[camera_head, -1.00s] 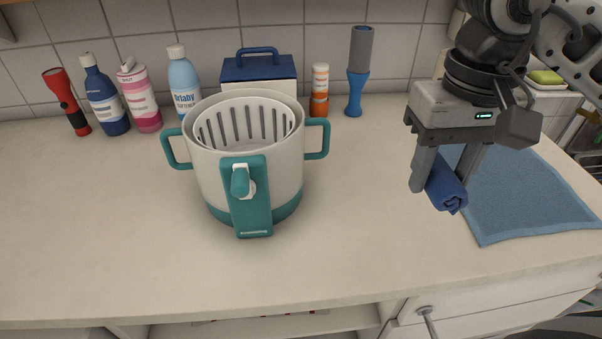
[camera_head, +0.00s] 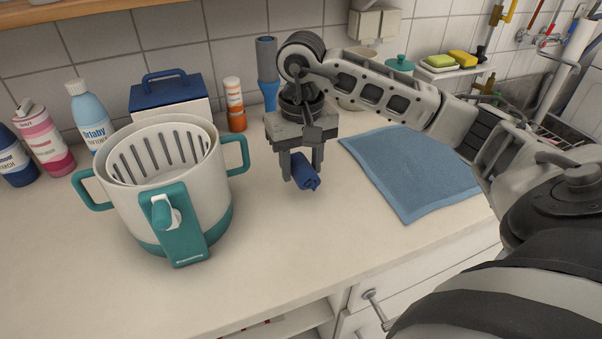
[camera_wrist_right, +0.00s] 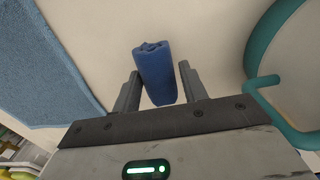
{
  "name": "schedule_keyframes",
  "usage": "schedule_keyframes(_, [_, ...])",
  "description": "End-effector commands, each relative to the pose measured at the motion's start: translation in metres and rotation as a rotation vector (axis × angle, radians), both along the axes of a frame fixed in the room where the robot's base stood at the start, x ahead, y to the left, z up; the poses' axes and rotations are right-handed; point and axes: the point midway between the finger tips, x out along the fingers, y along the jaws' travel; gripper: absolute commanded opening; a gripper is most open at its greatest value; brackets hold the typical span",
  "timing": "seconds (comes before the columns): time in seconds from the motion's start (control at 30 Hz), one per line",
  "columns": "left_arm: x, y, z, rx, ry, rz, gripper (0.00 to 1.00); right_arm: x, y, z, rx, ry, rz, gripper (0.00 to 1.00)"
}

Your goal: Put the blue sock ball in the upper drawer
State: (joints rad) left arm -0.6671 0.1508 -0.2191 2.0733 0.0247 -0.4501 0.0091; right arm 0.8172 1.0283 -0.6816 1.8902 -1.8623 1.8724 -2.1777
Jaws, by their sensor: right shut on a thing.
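The blue sock ball (camera_head: 305,176), a dark blue rolled bundle, is held between the fingers of my right gripper (camera_head: 302,172), above the counter. In the right wrist view the blue sock ball (camera_wrist_right: 154,75) sits between the two fingertips (camera_wrist_right: 160,85), its far end sticking out past them. A white drawer front (camera_head: 440,263) with a metal handle (camera_head: 376,308) shows below the counter edge at the lower right. It looks shut, and my right arm hides part of it. My left gripper is not in view.
A white and teal pot with a basket (camera_head: 190,222) stands left of my right gripper. A blue towel (camera_head: 415,180) lies to its right. Bottles, a blue-lidded box (camera_head: 172,95) and a blue-handled roller (camera_head: 268,75) line the wall. The front counter (camera_head: 270,270) is clear.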

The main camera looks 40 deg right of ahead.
Motion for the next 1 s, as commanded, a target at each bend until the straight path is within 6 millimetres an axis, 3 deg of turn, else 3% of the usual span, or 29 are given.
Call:
schedule_keyframes(0.2, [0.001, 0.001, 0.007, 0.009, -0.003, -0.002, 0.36, 0.001, 0.000, -0.029, 0.001, 0.005, 0.001, 0.20])
schedule_keyframes(0.63, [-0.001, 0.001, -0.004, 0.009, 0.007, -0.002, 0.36, 0.001, 0.000, -0.038, 0.000, 0.001, 0.000, 0.20])
schedule_keyframes(0.67, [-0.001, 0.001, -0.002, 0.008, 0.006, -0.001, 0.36, 0.001, 0.000, -0.036, 0.000, 0.001, 0.000, 0.48])
schedule_keyframes(0.7, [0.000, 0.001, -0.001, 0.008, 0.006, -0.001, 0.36, 0.001, 0.000, -0.036, 0.000, 0.001, 0.000, 0.60])
schedule_keyframes(0.73, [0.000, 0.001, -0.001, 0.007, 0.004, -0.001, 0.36, 0.001, 0.000, -0.036, 0.000, 0.001, 0.000, 0.65])
schedule_keyframes(1.0, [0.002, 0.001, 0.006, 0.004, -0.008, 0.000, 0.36, 0.001, 0.000, -0.035, 0.001, 0.002, 0.000, 0.65])
